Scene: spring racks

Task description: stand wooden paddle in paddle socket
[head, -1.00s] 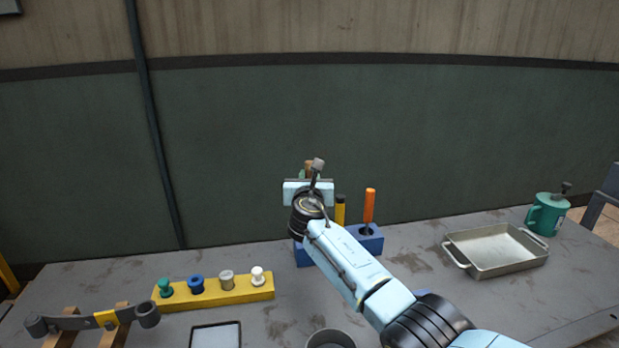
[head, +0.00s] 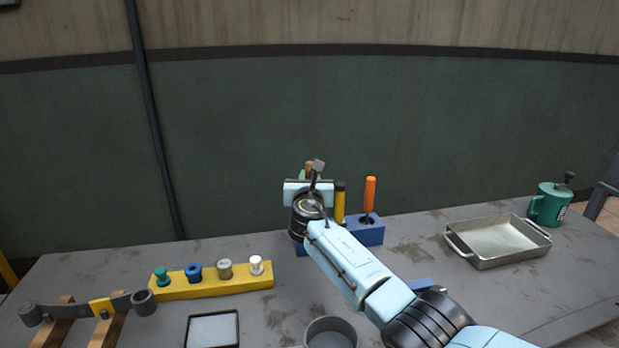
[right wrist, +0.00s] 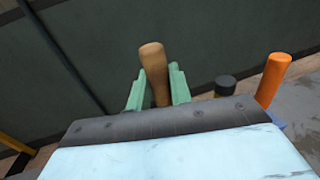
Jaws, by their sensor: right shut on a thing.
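My right gripper (right wrist: 158,90) is shut on the wooden paddle (right wrist: 153,62), whose brown rounded end stands up between the green fingers in the right wrist view. In the head view only the paddle's brown top (head: 309,165) shows behind my wrist. The gripper is over or close to the left part of a blue block (head: 372,234), which holds an orange-handled tool and a yellow one. My wrist hides the paddle's lower end and the block's left part, so I cannot tell whether the paddle is in a socket. My left gripper is not in view.
The orange handle (head: 370,194) and black-topped yellow handle (head: 340,205) stand just right of my gripper. A yellow rack (head: 215,289) with several spools is at left. A grey cup (head: 331,333) sits in front.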

